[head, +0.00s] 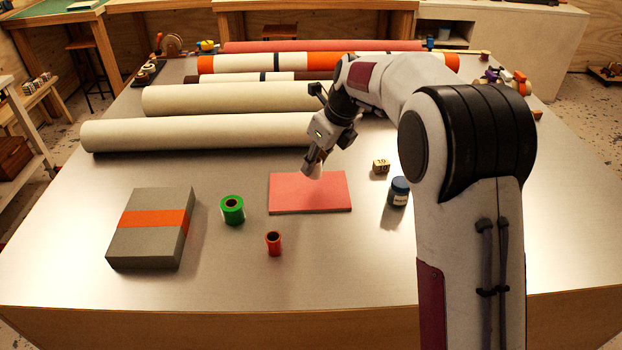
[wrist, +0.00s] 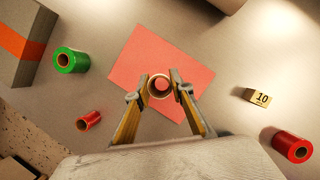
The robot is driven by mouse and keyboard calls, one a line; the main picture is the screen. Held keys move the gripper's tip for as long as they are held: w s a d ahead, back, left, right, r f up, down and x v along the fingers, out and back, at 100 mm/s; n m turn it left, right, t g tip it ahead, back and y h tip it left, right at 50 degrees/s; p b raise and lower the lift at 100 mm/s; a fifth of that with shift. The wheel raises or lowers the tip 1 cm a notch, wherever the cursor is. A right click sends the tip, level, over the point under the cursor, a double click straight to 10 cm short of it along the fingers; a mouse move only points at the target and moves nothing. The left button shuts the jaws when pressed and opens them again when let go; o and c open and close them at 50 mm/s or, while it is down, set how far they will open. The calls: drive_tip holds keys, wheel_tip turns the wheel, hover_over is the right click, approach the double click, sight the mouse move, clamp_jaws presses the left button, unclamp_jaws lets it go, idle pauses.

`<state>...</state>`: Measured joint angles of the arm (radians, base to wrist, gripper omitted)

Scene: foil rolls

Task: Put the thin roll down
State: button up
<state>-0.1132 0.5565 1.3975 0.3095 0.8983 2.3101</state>
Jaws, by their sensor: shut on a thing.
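My gripper (head: 317,163) is shut on the thin roll (head: 315,172), a small pale tube mostly hidden by the fingers in the head view. The roll is upright over the pink mat (head: 310,198), which also shows in the wrist view (wrist: 185,60). I cannot tell whether its bottom touches the mat.
A green roll (head: 232,209), a small red roll (head: 273,244) and a grey box (head: 128,233) stand left. Another red roll (wrist: 292,146) shows in the wrist view. Long rolls (head: 200,134) lie behind.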

sight(320, 166)
drive_tip(key=shift+f, duration=2.35)
drive_tip(key=shift+f, duration=0.2)
drive_tip(key=o, duration=0.9)
drive_tip(key=shift+c, duration=0.2)
drive_tip(key=shift+r, duration=0.1)
drive_tip(key=shift+v, duration=3.6)
drive_tip(key=shift+r, duration=0.3)
